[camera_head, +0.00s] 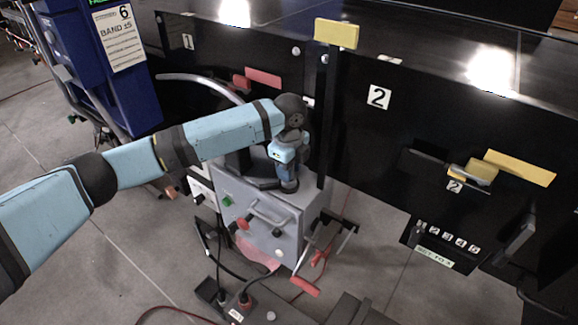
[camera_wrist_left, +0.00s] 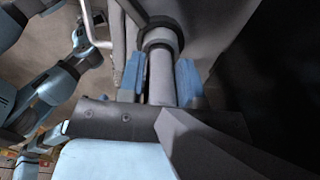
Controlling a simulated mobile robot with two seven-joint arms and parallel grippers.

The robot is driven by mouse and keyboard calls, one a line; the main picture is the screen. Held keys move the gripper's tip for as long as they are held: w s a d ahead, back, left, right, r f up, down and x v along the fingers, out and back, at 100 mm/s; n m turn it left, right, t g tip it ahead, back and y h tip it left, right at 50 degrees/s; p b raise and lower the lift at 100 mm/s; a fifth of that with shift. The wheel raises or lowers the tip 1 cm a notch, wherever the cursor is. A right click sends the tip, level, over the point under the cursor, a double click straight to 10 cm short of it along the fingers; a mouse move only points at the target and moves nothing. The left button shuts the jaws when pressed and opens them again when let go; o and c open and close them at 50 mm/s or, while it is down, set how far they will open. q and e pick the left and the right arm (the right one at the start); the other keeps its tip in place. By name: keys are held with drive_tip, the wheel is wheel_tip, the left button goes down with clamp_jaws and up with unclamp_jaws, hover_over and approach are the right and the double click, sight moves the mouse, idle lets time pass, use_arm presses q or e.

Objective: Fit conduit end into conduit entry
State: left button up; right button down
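My left gripper (camera_head: 288,180) points down at the top of a grey box (camera_head: 262,212) with a handle and coloured knobs. In the left wrist view, its two blue fingers (camera_wrist_left: 160,82) stand on either side of a grey tube, seemingly the conduit end (camera_wrist_left: 161,75), and look closed on it. The tube lines up with a round collar (camera_wrist_left: 160,38), seemingly the conduit entry. I cannot tell how far the tube sits in the collar. My right gripper is not clearly visible.
A black panel wall (camera_head: 400,125) marked 1 and 2 stands behind the box. A yellow-topped post (camera_head: 336,34) rises close to the right of my left gripper. A pale curved pipe (camera_head: 205,82) runs behind my arm. Red-ended brackets (camera_head: 305,287) and cables lie low in front.

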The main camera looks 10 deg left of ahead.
use_arm(q)
drive_tip(key=shift+o, duration=1.3)
drive_tip(key=shift+r, duration=0.15)
wheel_tip(320, 180, up, 12)
drive_tip(key=shift+b, duration=0.65)
